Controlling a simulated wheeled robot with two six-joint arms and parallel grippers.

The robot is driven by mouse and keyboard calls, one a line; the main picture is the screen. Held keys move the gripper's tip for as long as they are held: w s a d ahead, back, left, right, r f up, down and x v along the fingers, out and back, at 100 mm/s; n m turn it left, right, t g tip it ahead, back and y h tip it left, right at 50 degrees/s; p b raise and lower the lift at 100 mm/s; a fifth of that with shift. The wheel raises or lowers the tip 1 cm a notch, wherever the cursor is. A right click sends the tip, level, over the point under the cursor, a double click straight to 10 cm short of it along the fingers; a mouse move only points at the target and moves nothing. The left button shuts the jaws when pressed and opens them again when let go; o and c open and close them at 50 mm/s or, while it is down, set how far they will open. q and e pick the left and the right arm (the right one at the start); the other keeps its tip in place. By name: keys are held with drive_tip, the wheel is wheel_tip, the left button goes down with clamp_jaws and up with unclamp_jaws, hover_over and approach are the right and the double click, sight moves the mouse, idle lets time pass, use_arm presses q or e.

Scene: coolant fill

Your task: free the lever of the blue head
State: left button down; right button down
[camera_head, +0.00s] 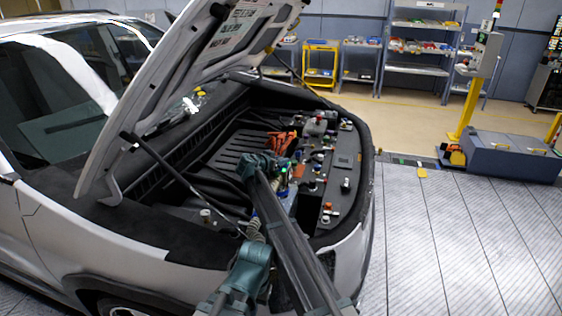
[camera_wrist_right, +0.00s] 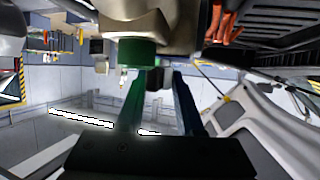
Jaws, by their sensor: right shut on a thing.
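My right gripper (camera_head: 283,178) is over the engine bay on the end of my arm, small and partly covered by my own wrist. In the right wrist view the two fingers (camera_wrist_right: 154,76) reach away from the dark gripper body, close around a small dark piece, which I take to be the lever (camera_wrist_right: 157,78). A spot of blue, perhaps the blue head (camera_head: 284,185), shows beside the gripper. The lever is too small to make out in the head view. My left gripper is not in view.
The car's raised hood (camera_head: 215,60) leans over the bay from the left. An orange part (camera_head: 280,142) and a deck (camera_head: 345,160) with several small fittings lie close by. In the wrist view a green ring (camera_wrist_right: 130,52) under a metal body is near the fingers.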

drive_tip(key=shift+f, duration=0.1)
drive_tip(key=c, duration=0.9)
unclamp_jaws()
drive_tip(key=o, duration=0.3)
drive_tip(key=shift+w+a, duration=0.1)
